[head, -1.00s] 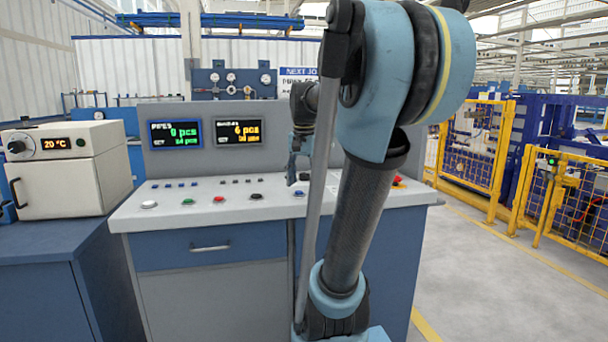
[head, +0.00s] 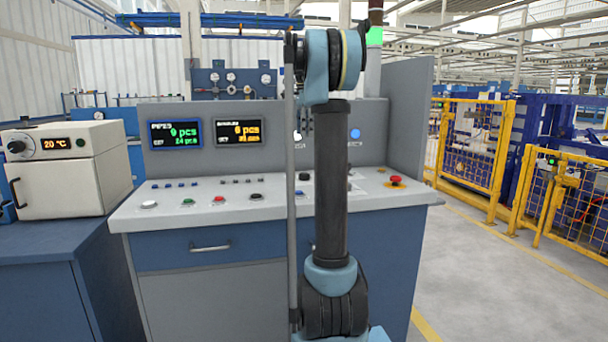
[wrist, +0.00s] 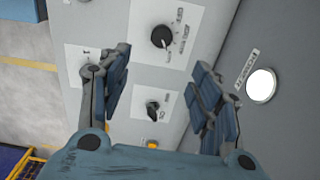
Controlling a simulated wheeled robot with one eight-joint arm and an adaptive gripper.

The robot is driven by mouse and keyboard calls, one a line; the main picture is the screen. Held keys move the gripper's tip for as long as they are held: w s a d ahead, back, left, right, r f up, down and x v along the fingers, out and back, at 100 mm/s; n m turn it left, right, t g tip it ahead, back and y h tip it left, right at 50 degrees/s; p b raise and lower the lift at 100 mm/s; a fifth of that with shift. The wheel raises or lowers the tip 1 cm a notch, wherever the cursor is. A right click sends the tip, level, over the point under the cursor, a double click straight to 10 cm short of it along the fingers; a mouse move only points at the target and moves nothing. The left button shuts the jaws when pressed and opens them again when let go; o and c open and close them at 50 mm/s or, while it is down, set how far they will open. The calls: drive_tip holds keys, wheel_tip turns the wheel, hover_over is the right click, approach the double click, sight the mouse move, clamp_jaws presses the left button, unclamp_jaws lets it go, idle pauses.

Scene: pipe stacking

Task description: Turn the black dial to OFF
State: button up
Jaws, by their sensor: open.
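In the wrist view, a round black dial (wrist: 161,36) with printed marks around it sits on a white plate on the grey panel. Its printed words are too small to read. A smaller black switch knob (wrist: 152,107) sits on another plate below it. My gripper (wrist: 163,62) is open and empty. Its two blue-grey fingers stand apart, with the large dial showing past their tips and the smaller knob between them. No contact shows. In the head view, my upright arm hides the gripper and part of the console (head: 160,217).
A white round button (wrist: 261,85) is right of the fingers in the wrist view. A red button (head: 395,180) sits on the console's right side. An oven (head: 70,168) with its own black knob stands at left. Open floor lies right, before yellow fencing (head: 475,145).

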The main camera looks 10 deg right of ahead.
sight(304, 176)
drive_tip(key=f, duration=1.7)
drive_tip(key=shift+w+d+f, duration=0.1)
drive_tip(key=shift+w+f, duration=0.1)
drive_tip(key=shift+w, duration=0.05)
drive_tip(key=c, duration=1.1)
